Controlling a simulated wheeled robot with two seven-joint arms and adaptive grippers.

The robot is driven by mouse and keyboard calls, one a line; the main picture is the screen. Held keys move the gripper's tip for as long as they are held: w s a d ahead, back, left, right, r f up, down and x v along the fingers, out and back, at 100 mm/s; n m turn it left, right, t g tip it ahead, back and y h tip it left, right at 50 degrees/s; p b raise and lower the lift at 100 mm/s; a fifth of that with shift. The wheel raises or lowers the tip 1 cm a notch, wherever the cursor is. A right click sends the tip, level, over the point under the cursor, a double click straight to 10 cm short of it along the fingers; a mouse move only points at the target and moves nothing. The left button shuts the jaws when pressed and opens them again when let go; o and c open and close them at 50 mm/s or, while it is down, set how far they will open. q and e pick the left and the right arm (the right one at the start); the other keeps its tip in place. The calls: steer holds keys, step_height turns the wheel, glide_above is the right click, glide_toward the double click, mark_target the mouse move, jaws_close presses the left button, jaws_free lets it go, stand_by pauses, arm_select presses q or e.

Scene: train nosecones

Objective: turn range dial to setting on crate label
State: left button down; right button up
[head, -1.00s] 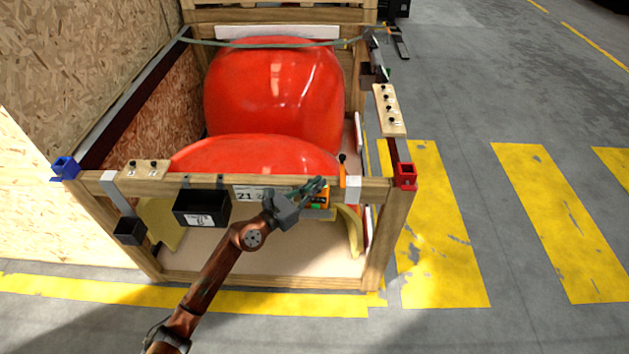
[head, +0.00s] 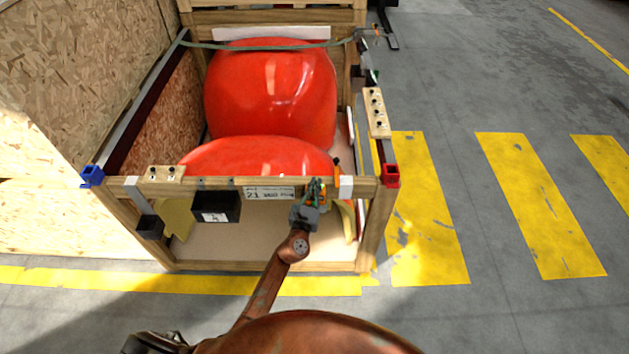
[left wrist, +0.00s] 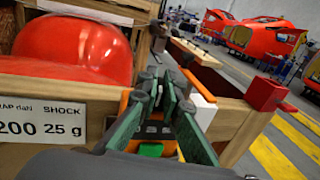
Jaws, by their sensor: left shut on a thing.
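The crate label (head: 268,193) is a white card on the crate's front rail. In the left wrist view, the label (left wrist: 45,120) reads "SHOCK", "200" and "25 g", with its left side cut off. An orange device (left wrist: 137,143) with a small green patch sits on the rail right of the label. My left gripper (head: 316,187) is at this device. In the left wrist view, its green-padded fingers (left wrist: 165,90) are closed in at the device's front. The range dial is hidden between them, and its setting cannot be read.
The wooden crate (head: 130,182) holds red nosecones (head: 272,95). A black box (head: 216,207) hangs on the front rail. Blue (head: 92,176) and red (head: 390,175) corner brackets cap the rail ends. A white block (head: 346,187) stands just right of the device. Open floor lies to the right.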

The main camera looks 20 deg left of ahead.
arm_select(q)
steer(key=shift+n+y+p, duration=0.75)
steer(key=shift+n+y, duration=0.05)
steer(key=shift+y, duration=0.5)
steer(key=c, duration=2.1)
jaws_free()
steer(key=s, duration=0.4)
steer(key=s+d, duration=0.1)
steer(key=s, duration=0.3)
steer(key=s+d, duration=0.1)
steer(key=s, duration=0.2)
steer(key=shift+s, duration=0.4)
